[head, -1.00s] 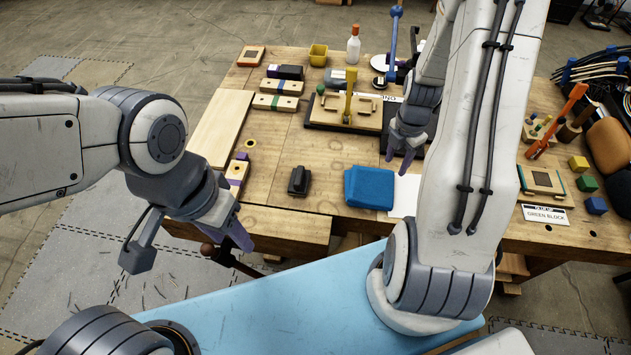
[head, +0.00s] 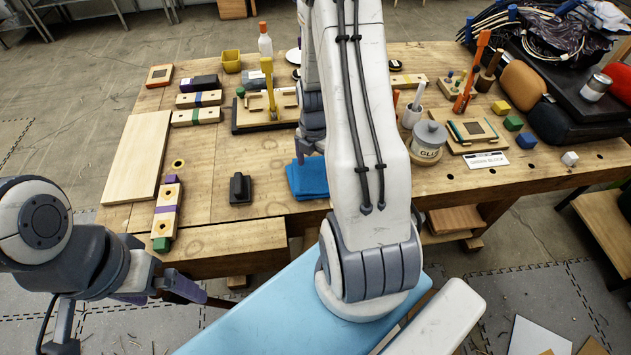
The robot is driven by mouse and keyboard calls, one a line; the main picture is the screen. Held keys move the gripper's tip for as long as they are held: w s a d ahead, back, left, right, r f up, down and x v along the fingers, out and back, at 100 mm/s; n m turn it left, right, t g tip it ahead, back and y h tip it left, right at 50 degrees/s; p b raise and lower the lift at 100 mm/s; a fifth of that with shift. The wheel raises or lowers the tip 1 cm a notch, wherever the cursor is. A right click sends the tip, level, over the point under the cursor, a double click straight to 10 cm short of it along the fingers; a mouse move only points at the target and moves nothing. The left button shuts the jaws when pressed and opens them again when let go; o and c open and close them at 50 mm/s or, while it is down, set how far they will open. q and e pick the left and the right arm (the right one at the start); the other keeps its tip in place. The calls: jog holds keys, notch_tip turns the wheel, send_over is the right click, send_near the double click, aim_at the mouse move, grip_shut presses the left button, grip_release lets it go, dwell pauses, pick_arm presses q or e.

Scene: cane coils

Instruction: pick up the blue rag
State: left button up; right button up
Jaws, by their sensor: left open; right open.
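The blue rag (head: 307,180) lies folded on the wooden workbench near its front edge, in the middle of the head view. My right arm hangs over its right part and hides some of it. My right gripper (head: 304,157) is open and empty, with its fingers just above the rag's far edge; whether it touches the rag cannot be told. My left gripper (head: 170,292) is open and empty, low at the left, in front of the bench and away from the rag.
A black block (head: 240,188) stands left of the rag. A pale board (head: 138,157) and a hole-drilled block (head: 166,212) lie further left. A glue jar (head: 428,141) stands right of my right arm. A clamp fixture (head: 265,108) is behind.

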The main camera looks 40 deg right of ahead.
jog(key=shift+f+b, duration=0.3)
jog(key=shift+f, duration=0.6)
jog(key=shift+f, duration=0.1)
jog(key=shift+f, duration=0.2)
grip_shut()
jog(key=shift+r, duration=0.1)
notch_tip(320, 180, up, 12)
jog(key=p, duration=0.9)
jog(key=shift+p, duration=0.35)
